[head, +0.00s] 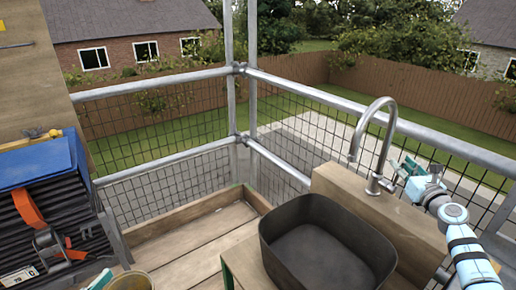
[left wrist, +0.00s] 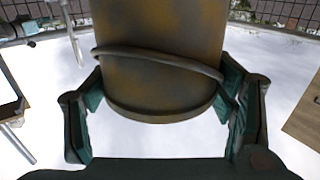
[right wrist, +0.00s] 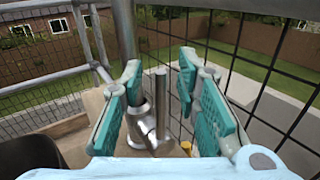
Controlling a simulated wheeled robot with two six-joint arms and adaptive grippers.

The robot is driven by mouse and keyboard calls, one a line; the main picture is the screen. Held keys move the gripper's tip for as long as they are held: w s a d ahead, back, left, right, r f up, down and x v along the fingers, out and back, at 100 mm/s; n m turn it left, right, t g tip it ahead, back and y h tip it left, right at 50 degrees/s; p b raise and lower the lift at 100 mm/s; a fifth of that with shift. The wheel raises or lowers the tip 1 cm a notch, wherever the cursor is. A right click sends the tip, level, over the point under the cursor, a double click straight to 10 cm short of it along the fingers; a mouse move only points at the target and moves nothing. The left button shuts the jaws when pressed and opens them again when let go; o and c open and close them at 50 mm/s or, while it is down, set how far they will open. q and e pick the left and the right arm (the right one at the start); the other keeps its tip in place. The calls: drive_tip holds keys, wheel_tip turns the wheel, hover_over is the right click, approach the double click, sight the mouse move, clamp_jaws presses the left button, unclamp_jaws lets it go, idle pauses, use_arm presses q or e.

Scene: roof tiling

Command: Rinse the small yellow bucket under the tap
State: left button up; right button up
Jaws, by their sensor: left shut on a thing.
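The small yellow bucket (head: 133,284) shows only its rim at the bottom edge of the head view. In the left wrist view the bucket (left wrist: 165,70) looks dirty, brown over yellow, with a dark handle across it. My left gripper (left wrist: 160,88) is shut on it, a finger at each side. The tap (head: 378,140) has a curved metal spout and stands on a wooden block behind the dark basin (head: 290,262). My right gripper (right wrist: 160,88) is open, and the tap's upright metal lever (right wrist: 161,100) shows between its fingers, with no clear contact.
A wire-mesh railing (head: 170,165) with metal pipes encloses the wooden deck (head: 195,240). At left stands a stack of dark tiles (head: 50,215) with an orange strap (head: 28,208) and a blue cover (head: 35,165). The basin looks empty.

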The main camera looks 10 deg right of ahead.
use_arm(q)
drive_tip(key=shift+f, duration=0.25)
use_arm(e)
drive_tip(key=shift+w, duration=0.25)
use_arm(q)
drive_tip(key=shift+s, duration=0.2)
use_arm(e)
drive_tip(key=shift+r, duration=0.2)
clamp_jaws()
use_arm(q)
drive_tip(key=shift+w, duration=0.1)
use_arm(e)
drive_tip(key=shift+w, duration=0.1)
